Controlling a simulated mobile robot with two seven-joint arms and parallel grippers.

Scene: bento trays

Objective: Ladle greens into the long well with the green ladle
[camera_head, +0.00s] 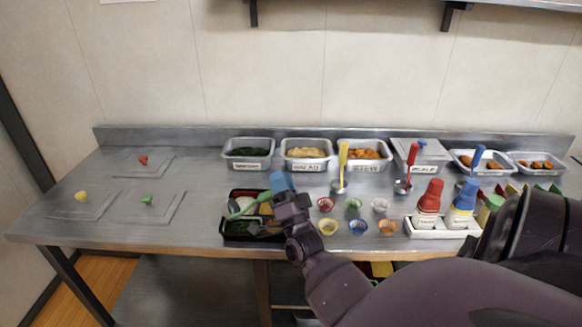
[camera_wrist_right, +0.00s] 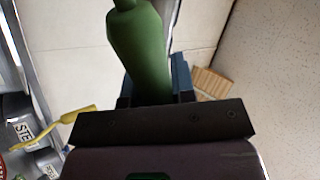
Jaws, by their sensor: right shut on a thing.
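My right gripper (camera_head: 281,182) is over the right part of a black bento tray (camera_head: 224,236) at the front of the table. In the right wrist view it is shut on the thick green handle of the green ladle (camera_wrist_right: 140,45). A green and pale part of the ladle (camera_head: 236,206) shows left of the gripper over the tray; whether its bowl holds anything is too small to tell. Dark greens (camera_head: 247,151) lie in the leftmost steel pan (camera_head: 226,150) at the back. Dark green also shows in the tray's front compartment. My left gripper is not in view.
Pans of pale food (camera_head: 305,153) and orange food (camera_head: 363,154) stand right of the greens. Yellow (camera_head: 343,160) and red (camera_head: 411,160) ladles stand nearby. Small cups (camera_head: 353,205) and squeeze bottles (camera_head: 429,200) are right of the tray. Flat lids (camera_head: 85,204) lie left.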

